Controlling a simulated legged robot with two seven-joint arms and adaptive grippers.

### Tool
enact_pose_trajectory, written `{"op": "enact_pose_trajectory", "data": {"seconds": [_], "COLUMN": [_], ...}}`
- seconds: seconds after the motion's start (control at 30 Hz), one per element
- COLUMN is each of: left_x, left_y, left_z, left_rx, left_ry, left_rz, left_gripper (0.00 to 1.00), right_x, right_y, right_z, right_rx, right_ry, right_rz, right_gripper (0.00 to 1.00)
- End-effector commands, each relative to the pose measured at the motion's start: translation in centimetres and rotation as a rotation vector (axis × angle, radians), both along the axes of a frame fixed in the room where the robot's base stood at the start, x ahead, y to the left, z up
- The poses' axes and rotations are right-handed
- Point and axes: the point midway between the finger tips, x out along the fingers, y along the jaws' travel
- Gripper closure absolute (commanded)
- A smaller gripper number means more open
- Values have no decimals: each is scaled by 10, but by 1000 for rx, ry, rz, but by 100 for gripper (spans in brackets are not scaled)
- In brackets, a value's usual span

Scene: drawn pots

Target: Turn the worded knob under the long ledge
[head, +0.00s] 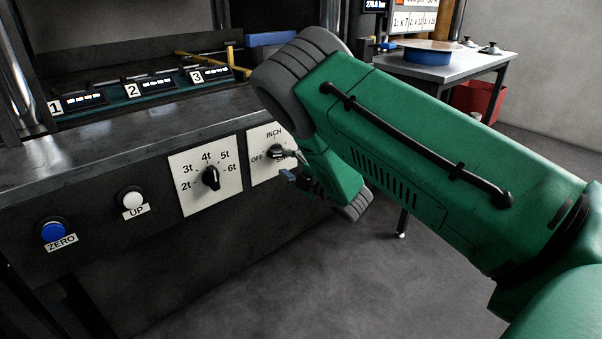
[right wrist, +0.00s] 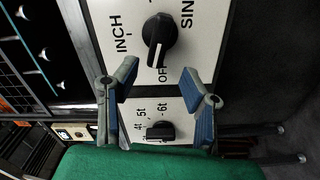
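The worded knob (head: 276,152) is black, on a white plate marked OFF and INCH, on the dark front below the long metal ledge (head: 110,143). In the right wrist view the worded knob (right wrist: 159,31) shows whole, with INCH, OFF and a partly cut-off "SIN" label; its white line points toward OFF. My right gripper (head: 291,166) is just in front of this plate, partly hidden by my green arm. In the right wrist view the right gripper (right wrist: 160,82) is open, its blue-padded fingers apart and empty, with the knob beyond them. My left gripper is not in view.
A second black knob (head: 211,177), numbered 2t to 6t, is left of the worded one. Further left are a white UP button (head: 131,198) and a blue ZERO button (head: 53,231). A grey table (head: 455,66) with a blue round item stands behind at right.

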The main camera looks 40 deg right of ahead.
Motion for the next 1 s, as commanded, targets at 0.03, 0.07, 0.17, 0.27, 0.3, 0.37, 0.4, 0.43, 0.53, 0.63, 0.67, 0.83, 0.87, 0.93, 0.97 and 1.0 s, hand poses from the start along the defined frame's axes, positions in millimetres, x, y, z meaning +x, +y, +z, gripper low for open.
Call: {"op": "enact_pose_trajectory", "data": {"seconds": [0.03,0.07,0.17,0.27,0.3,0.37,0.4,0.43,0.53,0.63,0.67,0.83,0.87,0.93,0.97,1.0], "left_x": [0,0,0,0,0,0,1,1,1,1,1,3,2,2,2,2], "left_y": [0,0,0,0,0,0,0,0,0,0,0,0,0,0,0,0], "left_z": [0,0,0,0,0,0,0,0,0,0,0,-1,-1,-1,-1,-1], "left_rx": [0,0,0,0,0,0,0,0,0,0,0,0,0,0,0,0], "left_ry": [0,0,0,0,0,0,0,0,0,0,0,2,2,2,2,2], "left_rz": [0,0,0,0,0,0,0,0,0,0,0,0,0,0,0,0], "left_gripper": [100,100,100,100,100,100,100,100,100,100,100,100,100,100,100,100], "right_x": [-12,-19,-38,-54,-59,-65,-67,-69,-72,-72,-72,-72,-71,-71,-71,-71], "right_y": [-1,-2,-3,-4,-5,-5,-5,-5,-5,-5,-5,-5,-5,-5,-5,-5], "right_z": [0,-1,-1,-2,-2,-2,-2,-2,-2,-2,-2,-2,-2,-2,-2,-2], "right_rx": [0,0,0,1,1,1,1,1,1,1,1,1,1,1,1,2], "right_ry": [4,4,5,4,4,4,4,3,3,3,3,3,3,3,3,3], "right_rz": [-2,-2,-2,-1,-1,0,0,0,1,1,1,1,1,1,1,1], "right_gripper": [62,62,62,62,62,62,62,62,62,62,62,62,62,62,62,62]}}
